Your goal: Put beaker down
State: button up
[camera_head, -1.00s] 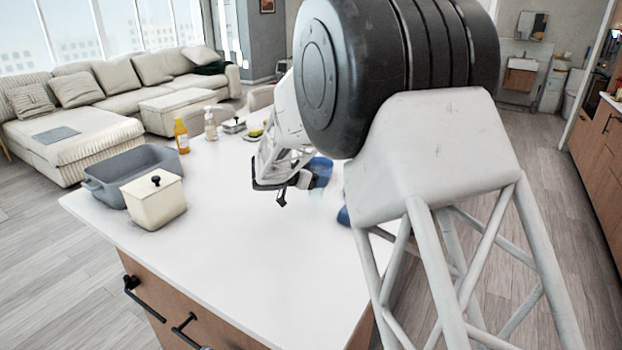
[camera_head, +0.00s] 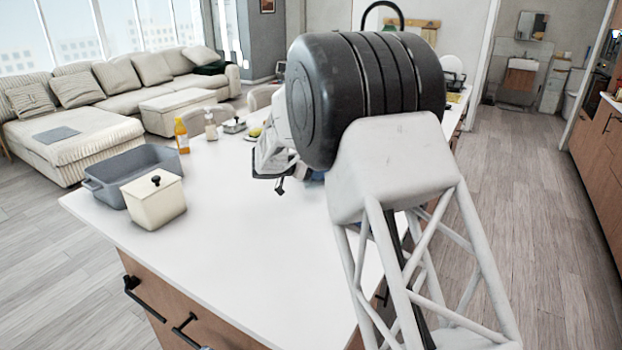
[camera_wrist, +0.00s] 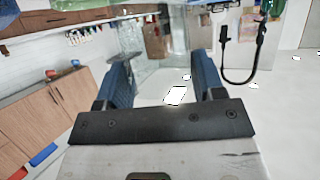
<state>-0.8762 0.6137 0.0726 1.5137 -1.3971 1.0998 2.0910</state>
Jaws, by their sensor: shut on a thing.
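The beaker (camera_wrist: 160,55) is clear glass and shows faintly between the two blue fingers in the wrist view. My gripper (camera_wrist: 163,72) is shut on it, one finger on each side. The glass is see-through, so its rim and base are hard to make out. In the head view my own arm hides the beaker and most of the gripper; only a bit of blue finger (camera_head: 314,176) shows above the white countertop (camera_head: 250,240). I cannot tell whether the beaker touches the counter.
A grey basin (camera_head: 108,183) and a cream lidded canister (camera_head: 154,202) stand on the counter's left. An orange bottle (camera_head: 182,136) and a soap dispenser (camera_head: 211,127) stand at the far left edge. The counter's front and middle are clear.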

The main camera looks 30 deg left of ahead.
jog(key=shift+f, duration=1.75)
jog(key=shift+f, duration=0.1)
jog(key=o, duration=0.9)
jog(key=shift+o, duration=0.2)
jog(key=v, duration=1.2)
